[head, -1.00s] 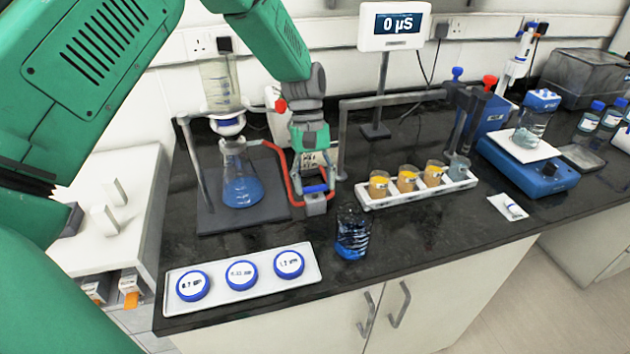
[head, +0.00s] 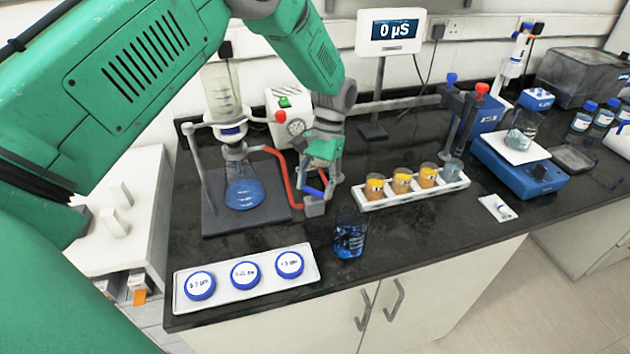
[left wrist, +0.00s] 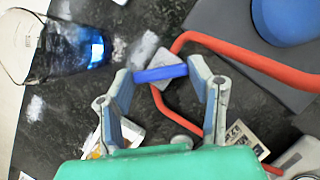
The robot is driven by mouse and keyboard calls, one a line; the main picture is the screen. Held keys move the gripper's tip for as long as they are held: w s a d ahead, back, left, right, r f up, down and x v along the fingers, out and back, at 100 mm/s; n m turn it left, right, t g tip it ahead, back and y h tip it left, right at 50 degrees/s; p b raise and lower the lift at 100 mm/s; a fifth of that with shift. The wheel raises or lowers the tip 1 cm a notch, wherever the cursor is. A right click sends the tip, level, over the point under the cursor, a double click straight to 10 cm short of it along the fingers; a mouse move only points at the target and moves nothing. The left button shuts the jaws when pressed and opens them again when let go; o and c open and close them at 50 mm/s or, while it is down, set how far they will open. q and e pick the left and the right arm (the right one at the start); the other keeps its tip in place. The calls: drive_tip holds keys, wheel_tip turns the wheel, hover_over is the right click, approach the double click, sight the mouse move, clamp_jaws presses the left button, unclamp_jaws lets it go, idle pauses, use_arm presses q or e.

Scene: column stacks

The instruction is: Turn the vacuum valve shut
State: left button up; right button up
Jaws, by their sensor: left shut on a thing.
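The vacuum valve is a small grey block (head: 315,207) with a blue bar handle (head: 314,192), set in the red hose (head: 283,168) on the bench right of the flask stand. My left gripper (left wrist: 163,73) is shut on the blue handle; in the left wrist view the handle (left wrist: 148,76) spans between its two fingertips, above the grey block. In that view the handle lies across the hose rather than along it. In the head view my left gripper (head: 320,183) comes down on the valve from behind, tilted. My right gripper is not in view.
A flask with blue liquid (head: 243,190) stands left of the valve. A white pump box with a gauge (head: 284,104) is behind. A blue-tinted glass beaker (head: 349,238) is close in front right. A rack of beakers (head: 412,191) stands right; a white tray (head: 240,291) lies in front.

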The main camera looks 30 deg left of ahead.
use_arm(q)
drive_tip(key=m, duration=0.1)
drive_tip(key=m+y+p, duration=0.1)
drive_tip(key=m, duration=0.1)
drive_tip(key=m+y, duration=0.1)
drive_tip(key=shift+w+d+r+m, duration=0.15)
drive_tip(key=shift+w+r+m, duration=0.05)
drive_tip(key=shift+w+m, duration=0.1)
drive_tip(key=m+t+y+p, duration=0.1)
drive_tip(key=m, duration=0.3)
drive_tip(key=shift+s+d, duration=0.1)
drive_tip(key=shift+m+p, duration=0.3)
drive_tip(key=shift+f, duration=0.1)
drive_tip(key=o, duration=1.1)
drive_tip(key=shift+c, duration=0.2)
drive_tip(key=shift+o, duration=0.5)
drive_tip(key=shift+f, duration=0.1)
